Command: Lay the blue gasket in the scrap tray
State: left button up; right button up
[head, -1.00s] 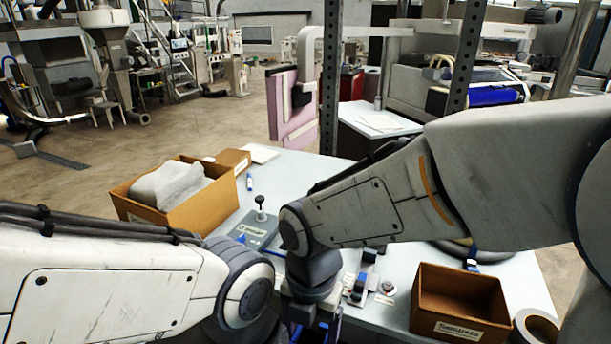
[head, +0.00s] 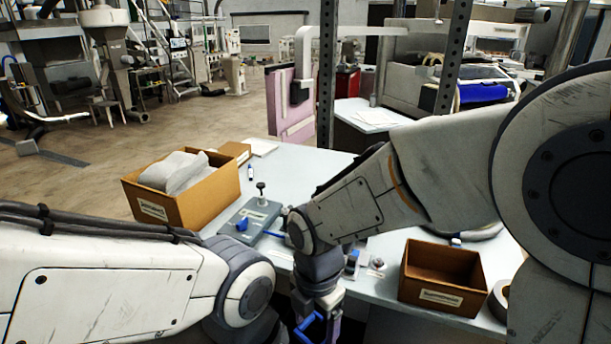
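My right arm reaches in from the right, and its wrist hangs down at the bottom middle. My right gripper (head: 318,328) is cut off by the lower edge, and its fingers are not clear. A blue angular outline (head: 308,322) shows at it; I cannot tell whether this is the blue gasket or part of the gripper. My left arm comes in from the left, and its gripper is below the frame. An open, empty-looking brown box (head: 443,278) with a pale label stands on the right of the table. I cannot read its label or tell whether it is the scrap tray.
A brown box (head: 205,203) filled with whitish crumpled material stands on the left of the pale table (head: 310,163). Near it is a grey fixture (head: 250,218) with a black knob and a blue piece. A tape roll (head: 498,300) lies by the right box. Metal posts rise behind.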

jog(key=w+d+f+m, duration=0.3)
jog(key=d+f+m, duration=0.5)
jog(key=m, duration=0.5)
jog(key=w+d+f+m, duration=0.4)
jog(key=d+f+m, duration=0.4)
jog(key=m, duration=0.6)
jog(key=shift+d+f, duration=0.3)
jog(key=shift+f, duration=0.3)
jog(key=shift+d, duration=0.1)
